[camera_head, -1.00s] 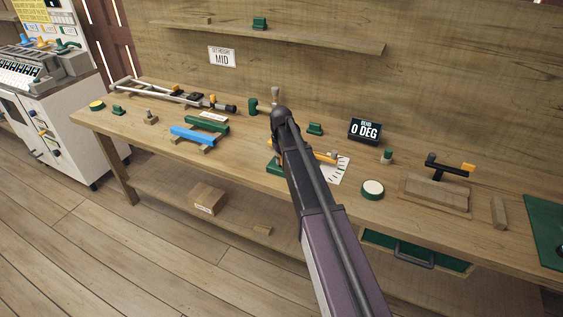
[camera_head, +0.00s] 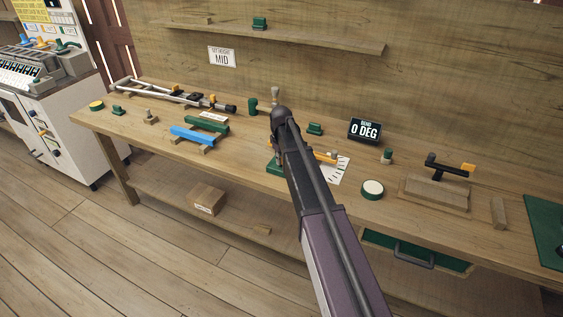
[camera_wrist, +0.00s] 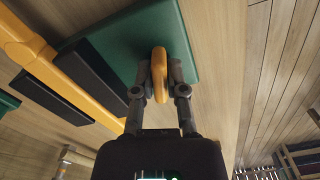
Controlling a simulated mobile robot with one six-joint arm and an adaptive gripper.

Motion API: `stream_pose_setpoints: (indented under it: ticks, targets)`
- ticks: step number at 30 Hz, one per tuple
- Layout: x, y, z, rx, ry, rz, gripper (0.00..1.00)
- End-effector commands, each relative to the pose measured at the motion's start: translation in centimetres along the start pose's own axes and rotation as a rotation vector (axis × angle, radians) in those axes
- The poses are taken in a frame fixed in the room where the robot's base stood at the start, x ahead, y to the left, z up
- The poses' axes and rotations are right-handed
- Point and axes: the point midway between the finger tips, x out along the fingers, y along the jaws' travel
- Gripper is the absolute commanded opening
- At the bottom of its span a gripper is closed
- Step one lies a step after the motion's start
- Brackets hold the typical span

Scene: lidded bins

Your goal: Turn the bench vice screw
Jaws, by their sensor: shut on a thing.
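In the wrist view, my gripper (camera_wrist: 160,82) is shut on a yellow bar (camera_wrist: 159,62), which looks like the vice screw's handle. The bar stands about upright in the picture, a finger on each side. Behind it is a green block or plate (camera_wrist: 125,42). A longer yellow bar (camera_wrist: 75,72) and dark pads (camera_wrist: 98,72) lie to the left. In the head view, my arm covers most of the vice. Only a green corner (camera_head: 274,168) shows left of the arm and a yellow part (camera_head: 326,157) right of it. The fingertips are hidden there.
A paper scale (camera_head: 339,173) lies right of my arm. A display (camera_head: 365,130) reading 0 DEG stands behind it. A round green tin (camera_head: 372,189) sits near the front edge. A blue and green frame (camera_head: 192,136) lies to the left. Bare bench top (camera_head: 245,165) lies between.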

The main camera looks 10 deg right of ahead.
Motion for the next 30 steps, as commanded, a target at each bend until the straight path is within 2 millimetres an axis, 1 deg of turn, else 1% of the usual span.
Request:
stream_pose_setpoints:
  ticks: [9,13,23,30]
  targets:
    - [0.02,-0.05,0.00,-0.221,0.000,-0.001,0.00]
    - [0.02,-0.05,0.00,-0.255,0.000,-0.001,0.00]
    - [0.02,-0.08,-0.01,-0.263,0.000,-0.001,0.00]
    - [0.02,-0.08,-0.02,-0.361,0.000,-0.002,0.00]
